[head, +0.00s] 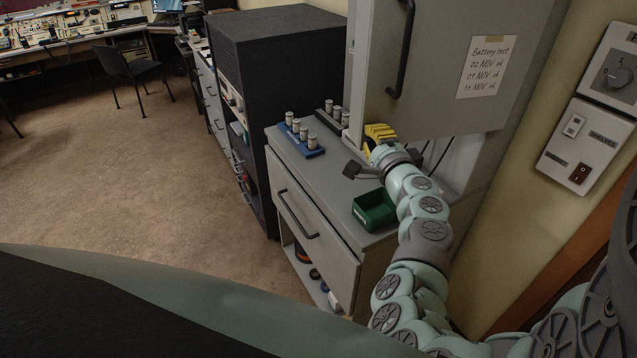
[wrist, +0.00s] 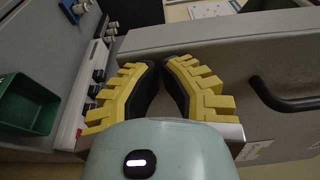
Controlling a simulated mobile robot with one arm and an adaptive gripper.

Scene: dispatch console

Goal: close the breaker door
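The breaker door (head: 430,70) is a grey panel with a black vertical handle (head: 402,50) and a paper note, on the wall cabinet. It stands ajar. In the wrist view the door (wrist: 225,50) fills the upper right, with its handle (wrist: 282,95) at the right. A rail of breakers (wrist: 97,75) shows past its edge at left. My gripper (head: 379,132) is at the door's lower left corner. In the wrist view its yellow fingers (wrist: 161,66) lie close together at the tips, with nothing seen between them. Whether they touch the door is unclear.
Below the cabinet, a grey counter (head: 350,195) bears a green bin (head: 374,211), a blue rack (head: 301,139) with small cylinders and a dark rack behind. A tall black cabinet (head: 285,60) stands left. Switch plates (head: 583,147) are on the right wall. The floor at left is open.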

